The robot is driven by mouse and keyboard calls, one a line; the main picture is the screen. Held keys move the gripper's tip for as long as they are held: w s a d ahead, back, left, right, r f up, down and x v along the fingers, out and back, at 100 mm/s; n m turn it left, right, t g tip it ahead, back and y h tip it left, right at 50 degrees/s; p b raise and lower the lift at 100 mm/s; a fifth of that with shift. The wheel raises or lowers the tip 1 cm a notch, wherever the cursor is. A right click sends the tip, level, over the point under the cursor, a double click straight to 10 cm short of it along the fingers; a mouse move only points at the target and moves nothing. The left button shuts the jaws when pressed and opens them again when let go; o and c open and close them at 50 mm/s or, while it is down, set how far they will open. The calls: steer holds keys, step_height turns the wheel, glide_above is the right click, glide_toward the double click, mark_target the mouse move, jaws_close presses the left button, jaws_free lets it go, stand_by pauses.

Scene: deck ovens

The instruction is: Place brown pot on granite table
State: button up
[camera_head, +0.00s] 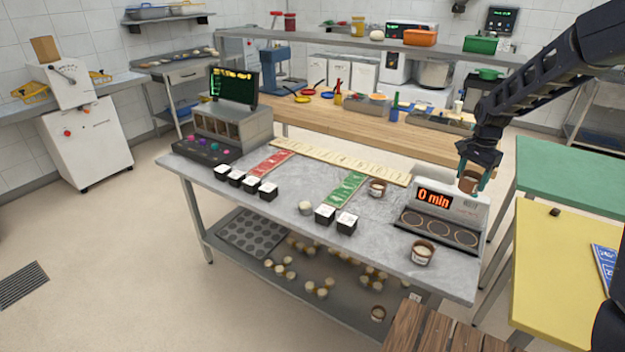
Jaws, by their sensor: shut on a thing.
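The grey granite table (280,207) stands in the middle. A second brown pot (377,187) stands on it beside the green strip. A third brown pot (422,252), with pale contents, stands at its front right. Another brown pot (378,314) is on the lower shelf.
The display device (447,208) with round pads takes up the table's right end. Black-and-white boxes (325,215), a pale cup (305,208) and a red strip (271,162) lie on the table. Bare granite shows at the front centre. Green (570,175) and yellow (560,280) tables stand right.

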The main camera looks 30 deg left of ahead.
steer(key=s+a+n, duration=0.4)
steer(key=s+a, duration=1.2)
steer(key=a, duration=0.1)
steer(key=f, duration=1.9)
steer(key=shift+d+f, duration=0.25)
steer(key=shift+f, duration=0.15)
steer(key=shift+f, duration=0.1)
steer(key=o, duration=1.1)
step_height(320, 180, up, 12)
steer(key=shift+r, duration=0.1)
